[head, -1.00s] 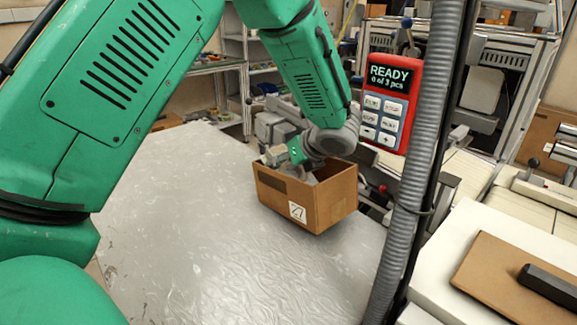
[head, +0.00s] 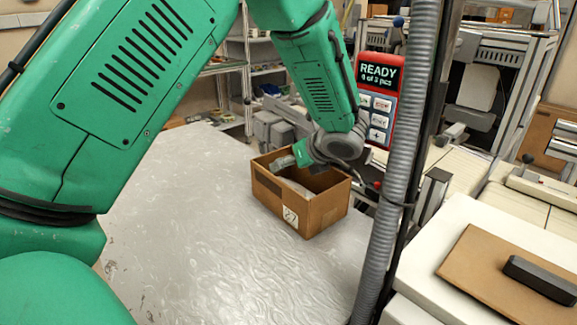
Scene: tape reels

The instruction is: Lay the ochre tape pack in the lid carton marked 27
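The open brown carton (head: 325,211) stands on the pale metal table, with a white label (head: 290,217) on its front that reads 27. My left arm reaches over it from above. My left gripper (head: 287,162) is at the carton's back left rim; its fingers are small and partly hidden, so I cannot tell whether they are open or shut. A light grey shape (head: 298,188) shows inside the carton, and I cannot tell what it is. I do not see the ochre tape pack. My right gripper is out of view.
A red handset (head: 379,95) reading READY hangs behind the carton to the right. A grey ribbed hose (head: 398,200) runs down right of the carton. A brown board with a black bar (head: 540,278) lies on a white surface at right. The table's (head: 215,245) front is bare.

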